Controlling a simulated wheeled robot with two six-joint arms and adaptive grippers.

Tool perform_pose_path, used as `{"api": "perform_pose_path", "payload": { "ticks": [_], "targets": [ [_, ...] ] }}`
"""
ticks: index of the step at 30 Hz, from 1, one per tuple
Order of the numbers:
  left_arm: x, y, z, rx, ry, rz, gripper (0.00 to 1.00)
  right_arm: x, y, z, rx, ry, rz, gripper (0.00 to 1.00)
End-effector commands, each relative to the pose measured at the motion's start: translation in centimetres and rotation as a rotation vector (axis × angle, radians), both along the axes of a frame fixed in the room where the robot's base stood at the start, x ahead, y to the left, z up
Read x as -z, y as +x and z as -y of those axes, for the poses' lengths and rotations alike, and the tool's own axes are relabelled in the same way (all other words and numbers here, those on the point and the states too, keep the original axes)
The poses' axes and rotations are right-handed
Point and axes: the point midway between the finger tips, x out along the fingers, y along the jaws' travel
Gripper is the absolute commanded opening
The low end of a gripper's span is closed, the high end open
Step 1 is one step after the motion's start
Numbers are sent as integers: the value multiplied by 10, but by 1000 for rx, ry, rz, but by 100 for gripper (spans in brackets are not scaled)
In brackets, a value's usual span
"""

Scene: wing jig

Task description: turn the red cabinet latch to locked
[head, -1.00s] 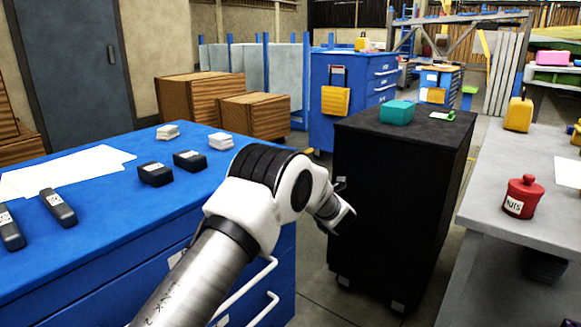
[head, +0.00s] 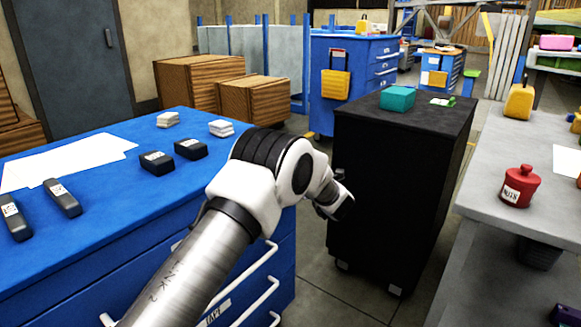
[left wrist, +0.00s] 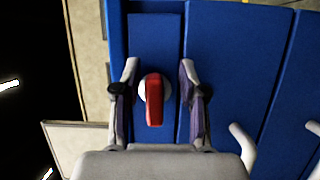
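The red latch (left wrist: 154,100) shows in the left wrist view, on a round pale base on a blue cabinet face (left wrist: 154,40). Its handle points down in that picture. My left gripper (left wrist: 158,68) is open, with one finger on each side of the latch. A gap shows between each finger and the handle, so it is not gripped. In the head view my left arm reaches past the blue cabinet (head: 90,235), and the latch and my fingers are hidden there. My right gripper is in no view.
A black cabinet (head: 385,190) with a teal box (head: 397,98) on top stands close beyond my left wrist. A grey bench (head: 480,200) with a red jar (head: 519,187) is at the right. Floor (head: 345,300) shows between them. White drawer handles (head: 245,275) stick out from the blue cabinet.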

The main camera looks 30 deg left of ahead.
Motion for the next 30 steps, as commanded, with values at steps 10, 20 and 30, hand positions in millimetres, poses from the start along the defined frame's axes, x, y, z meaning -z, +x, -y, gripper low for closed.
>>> {"api": "perform_pose_path", "payload": {
  "ticks": [10,20,30],
  "targets": [
    [-4,-4,13,4,3,4,42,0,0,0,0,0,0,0],
    [-3,-42,84,4,4,2,42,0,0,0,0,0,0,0],
    [-3,-55,107,-1,0,4,42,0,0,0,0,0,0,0]
  ]
}}
